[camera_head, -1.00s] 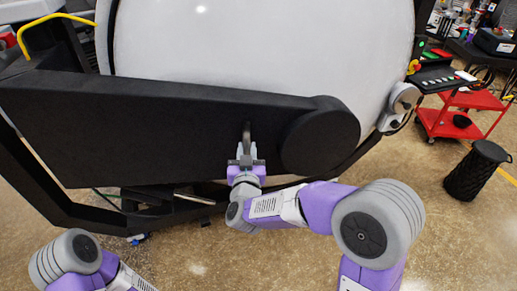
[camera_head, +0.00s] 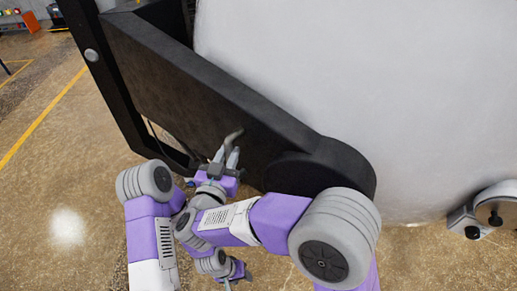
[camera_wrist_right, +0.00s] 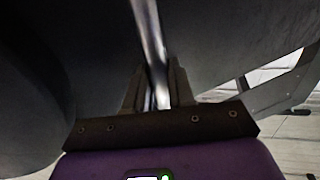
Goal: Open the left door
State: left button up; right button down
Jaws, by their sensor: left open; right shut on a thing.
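The furnace's left door shows as a large white curved face (camera_head: 380,100) with a black beam (camera_head: 190,85) across its front, ending in a round black hub (camera_head: 325,175). A grey metal handle (camera_head: 233,136) sticks out of the beam. My right gripper (camera_head: 226,158) is shut on this handle. In the right wrist view, the bar of the handle (camera_wrist_right: 147,30) runs down between the fingers (camera_wrist_right: 161,88). My left gripper (camera_head: 238,272) is low in the head view, below the right forearm, open and away from the handle; its fingers are small and partly hidden.
A black frame post (camera_head: 95,65) stands at the left edge of the beam. A grey latch fitting (camera_head: 490,212) sits at the lower right of the white face. Open floor (camera_head: 55,170) with a yellow line lies to the left.

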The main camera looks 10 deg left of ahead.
jog(key=shift+a+r+h, duration=0.2)
jog(key=shift+a+h, duration=0.1)
jog(key=shift+a, duration=0.05)
jog(key=c, duration=1.3)
grip_release()
jog(key=shift+w+d, duration=0.1)
jog(key=shift+d, duration=0.2)
jog(key=shift+o, duration=1.2)
jog(key=shift+w+d+f+m, duration=0.1)
jog(key=shift+w+d+m, duration=0.2)
jog(key=shift+w+d, duration=0.1)
jog(key=shift+o, duration=0.2)
jog(key=shift+w+d+f, duration=0.2)
jog(key=shift+w+d, duration=0.1)
jog(key=shift+w, duration=0.05)
jog(key=shift+a, duration=0.3)
jog(key=shift+o, duration=1.1)
jog(key=shift+s, duration=0.3)
jog(key=shift+s+a, duration=0.2)
jog(key=shift+a, duration=0.2)
jog(key=shift+c, duration=1.1)
jog(key=shift+w, duration=0.2)
jog(key=r, duration=0.6)
jog(key=r+p, duration=0.1)
jog(key=r, duration=0.3)
jog(key=shift+s+a, duration=0.15)
jog(key=shift+a, duration=0.15)
